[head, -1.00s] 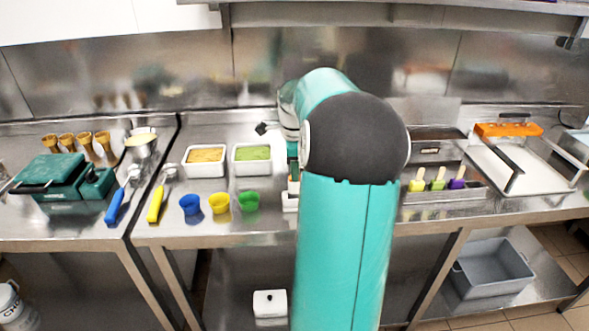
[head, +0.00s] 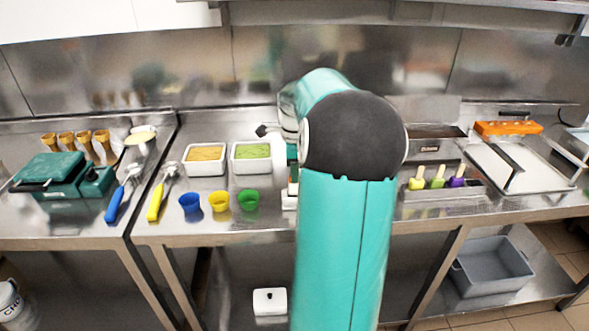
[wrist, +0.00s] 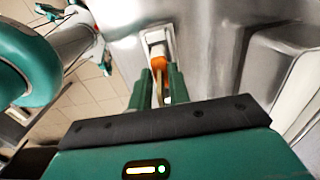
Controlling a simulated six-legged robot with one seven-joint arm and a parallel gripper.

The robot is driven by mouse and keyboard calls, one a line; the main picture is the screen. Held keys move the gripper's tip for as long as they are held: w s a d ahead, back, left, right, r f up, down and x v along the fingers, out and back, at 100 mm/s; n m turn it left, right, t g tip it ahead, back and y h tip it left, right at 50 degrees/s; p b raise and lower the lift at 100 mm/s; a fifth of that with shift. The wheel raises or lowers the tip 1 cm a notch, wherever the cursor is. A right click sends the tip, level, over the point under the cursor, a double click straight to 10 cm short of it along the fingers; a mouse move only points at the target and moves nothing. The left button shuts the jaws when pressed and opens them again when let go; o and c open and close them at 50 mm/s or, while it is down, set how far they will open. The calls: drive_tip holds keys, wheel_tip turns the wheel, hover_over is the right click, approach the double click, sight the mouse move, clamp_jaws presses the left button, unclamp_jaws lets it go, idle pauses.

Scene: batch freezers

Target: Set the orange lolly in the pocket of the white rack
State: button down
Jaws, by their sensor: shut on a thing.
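In the wrist view the orange lolly (wrist: 158,62) is beyond my fingertips, with its pale stick between them. My gripper (wrist: 161,84) is shut on that stick. The white rack (wrist: 155,38) is right at the lolly's far end; I cannot tell whether the lolly is inside the pocket or just above it. In the head view the white rack (head: 289,201) shows only as a sliver beside my arm, which hides most of the rack, gripper and lolly.
Blue, yellow and green cups (head: 219,201) stand left of the rack, with two white tubs (head: 205,160) behind them. Right of my arm a metal tray (head: 440,192) holds yellow, green and purple lollies.

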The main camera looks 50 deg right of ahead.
drive_tip(key=shift+f, duration=1.5)
idle(1.2)
drive_tip(key=c, duration=1.2)
unclamp_jaws()
drive_tip(key=shift+c, duration=0.2)
wheel_tip(320, 180, up, 14)
drive_tip(key=shift+f, duration=0.1)
